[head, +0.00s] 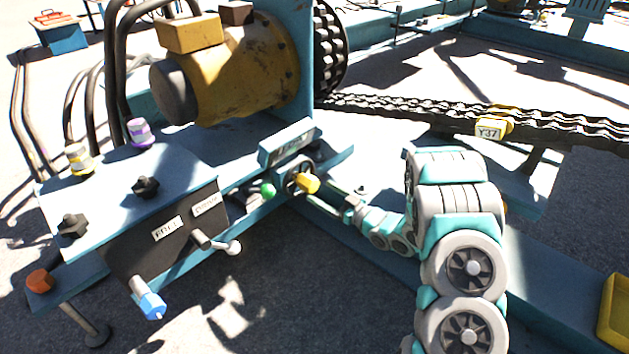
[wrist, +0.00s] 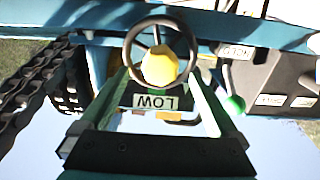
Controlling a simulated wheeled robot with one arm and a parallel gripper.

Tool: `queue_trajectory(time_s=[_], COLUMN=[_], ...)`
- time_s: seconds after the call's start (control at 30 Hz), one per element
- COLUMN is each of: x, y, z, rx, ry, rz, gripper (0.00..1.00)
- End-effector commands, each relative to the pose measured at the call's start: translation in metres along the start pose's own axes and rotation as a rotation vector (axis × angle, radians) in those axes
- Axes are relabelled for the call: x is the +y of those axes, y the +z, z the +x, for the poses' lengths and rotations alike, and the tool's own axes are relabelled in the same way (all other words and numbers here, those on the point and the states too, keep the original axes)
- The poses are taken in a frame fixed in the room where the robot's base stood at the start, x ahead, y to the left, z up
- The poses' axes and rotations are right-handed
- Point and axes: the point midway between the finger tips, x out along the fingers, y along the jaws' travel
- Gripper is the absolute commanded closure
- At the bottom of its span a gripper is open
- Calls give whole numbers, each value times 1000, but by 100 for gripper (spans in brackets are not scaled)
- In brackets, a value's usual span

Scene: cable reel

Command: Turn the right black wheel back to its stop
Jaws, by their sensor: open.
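Two black star-shaped wheels sit on top of the blue panel box: the right one (head: 147,187) and the left one (head: 73,225). A black handwheel (head: 299,176) with a yellow knob (head: 308,184) stands upright on the machine to their right. My gripper (head: 332,196) is open close in front of this handwheel. In the wrist view the handwheel (wrist: 128,47) and yellow knob (wrist: 159,66) appear ahead of and between the fingers of my gripper (wrist: 157,80). A plate reading LOW appears between the fingers too. I cannot tell whether the fingers touch the handwheel.
A green knob (head: 268,190) sits just left of the handwheel. The panel front bears labels, a lever (head: 226,245) and a blue-tipped handle (head: 152,304). Purple (head: 140,133) and yellow-topped (head: 78,158) fittings stand on the box. A chain (head: 400,110) runs behind my arm.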

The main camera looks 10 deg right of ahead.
Motion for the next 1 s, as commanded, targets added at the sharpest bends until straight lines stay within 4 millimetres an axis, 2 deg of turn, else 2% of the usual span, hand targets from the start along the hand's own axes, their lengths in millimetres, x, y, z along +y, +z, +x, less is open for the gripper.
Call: queue_trajectory(time_s=[0.2,0.4,0.77,1.0], x=[-2,-1,0,0], y=[0,1,0,0], z=[35,56,62,62], rx=[3,0,1,0], ry=[-4,-1,0,0], rz=[-1,0,-2,-2], gripper=[4,4,4,29])
